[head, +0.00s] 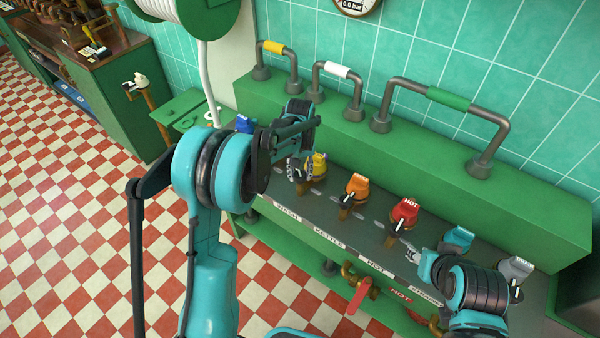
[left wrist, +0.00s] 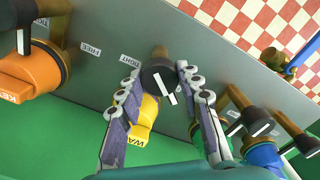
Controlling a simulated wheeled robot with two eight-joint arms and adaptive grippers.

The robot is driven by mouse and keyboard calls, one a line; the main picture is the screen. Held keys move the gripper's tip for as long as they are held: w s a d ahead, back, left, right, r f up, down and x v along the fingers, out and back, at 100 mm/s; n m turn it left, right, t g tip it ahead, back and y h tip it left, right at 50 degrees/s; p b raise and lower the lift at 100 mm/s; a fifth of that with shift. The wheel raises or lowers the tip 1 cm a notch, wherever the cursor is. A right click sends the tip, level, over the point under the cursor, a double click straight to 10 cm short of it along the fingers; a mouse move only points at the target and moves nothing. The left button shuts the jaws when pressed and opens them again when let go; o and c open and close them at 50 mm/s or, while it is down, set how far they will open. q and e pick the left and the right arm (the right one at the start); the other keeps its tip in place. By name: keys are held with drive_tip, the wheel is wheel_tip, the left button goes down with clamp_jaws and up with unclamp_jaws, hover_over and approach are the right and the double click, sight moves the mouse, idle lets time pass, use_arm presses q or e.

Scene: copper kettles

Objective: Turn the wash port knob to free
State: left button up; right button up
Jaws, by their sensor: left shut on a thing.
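The wash port knob shows in the left wrist view as a dark round cap (left wrist: 156,77) with a white pointer mark, on a brass stem. A yellow tag (left wrist: 143,116) lettered "WA" sits beside it, partly hidden by a finger. My left gripper (left wrist: 162,88) has its fingers on both sides of the knob and is shut on it. The FREE label (left wrist: 90,48) and TIGHT label (left wrist: 130,60) lie on the grey panel, left of the knob. In the head view, the yellow tag (head: 317,165) shows beside my left gripper (head: 297,172). My right gripper (head: 411,254) is over the panel's front; its opening is unclear.
Beside the wash port stand ports with an orange tag (head: 357,185), a red tag (head: 405,212), a teal tag (head: 458,238) and a grey tag (head: 518,268). A blue tag (head: 245,124) is to the left. Pipe handles (head: 447,97) rise behind.

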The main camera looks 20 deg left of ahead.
sight(300, 174)
use_arm(q)
drive_tip(key=o, duration=1.2)
drive_tip(key=shift+c, duration=0.2)
wheel_tip(300, 174, up, 12)
drive_tip(key=s+r+m+t, duration=0.25)
drive_tip(key=s+r, duration=0.25)
drive_tip(key=s, duration=0.8)
drive_tip(key=s+f+m+t, duration=0.1)
drive_tip(key=s+f+t, duration=0.3)
drive_tip(key=s, duration=0.8)
drive_tip(key=shift+s+f+t, duration=0.15)
drive_tip(key=shift+t, duration=0.2)
